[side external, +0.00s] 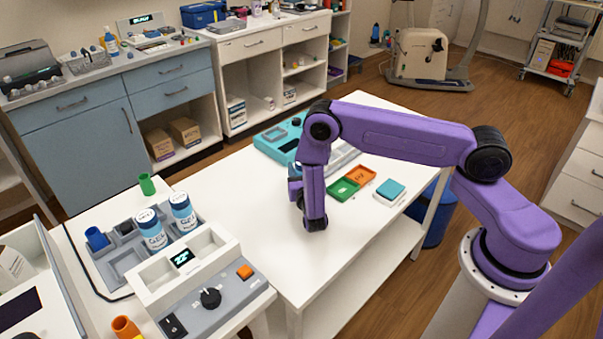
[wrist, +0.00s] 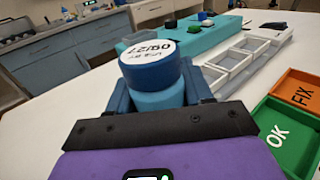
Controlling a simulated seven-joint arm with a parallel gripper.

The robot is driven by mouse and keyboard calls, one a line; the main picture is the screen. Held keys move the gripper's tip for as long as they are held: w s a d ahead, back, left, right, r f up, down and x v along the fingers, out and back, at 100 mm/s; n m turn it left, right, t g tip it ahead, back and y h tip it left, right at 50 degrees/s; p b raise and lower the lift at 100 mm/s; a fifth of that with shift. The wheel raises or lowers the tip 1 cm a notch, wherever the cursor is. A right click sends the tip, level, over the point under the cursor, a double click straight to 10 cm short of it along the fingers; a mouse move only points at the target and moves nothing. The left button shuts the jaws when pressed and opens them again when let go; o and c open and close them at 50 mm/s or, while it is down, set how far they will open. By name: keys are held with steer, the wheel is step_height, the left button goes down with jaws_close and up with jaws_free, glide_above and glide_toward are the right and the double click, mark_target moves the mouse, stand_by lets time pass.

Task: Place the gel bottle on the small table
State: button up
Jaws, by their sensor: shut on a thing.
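My gripper (wrist: 163,98) is shut on a blue-capped bottle (wrist: 160,72) with a lighter blue body. The white top of its cap reads "USE BY 09/27"; its front label is hidden, so I cannot tell if it is the gel bottle. In the side view my gripper (side external: 295,188) is over the white table (side external: 245,215), and my wrist mostly hides the bottle. I cannot tell whether the bottle touches the tabletop. Two white-and-blue labelled bottles (side external: 151,230) (side external: 183,212) stand in a grey tray at the left.
A green OK tray (side external: 343,189) and orange FIX tray (side external: 361,174) lie right of my gripper, near a teal-topped block (side external: 391,190). A teal device (side external: 270,142) stands behind. A grey control box (side external: 205,285) is at front left. The table's near middle is clear.

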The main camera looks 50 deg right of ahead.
steer(key=shift+f, duration=0.6)
steer(key=shift+f, duration=0.1)
steer(key=o, duration=1.2)
